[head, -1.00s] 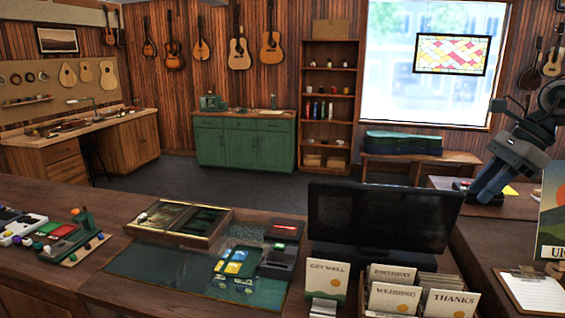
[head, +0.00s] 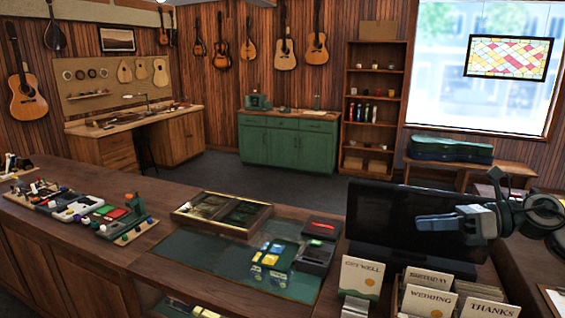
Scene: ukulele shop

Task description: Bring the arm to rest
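My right arm comes in from the right edge of the head view. Its gripper (head: 432,222) points left, in the air in front of the black monitor (head: 375,212). Its fingers are seen from the side, so I cannot tell whether they are apart. I see no object held in it. My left arm and gripper are not in view.
Left of the monitor are a wooden display case (head: 222,229), a card terminal (head: 315,256) and a green mat (head: 192,250). A clipboard (head: 556,302) lies at right.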

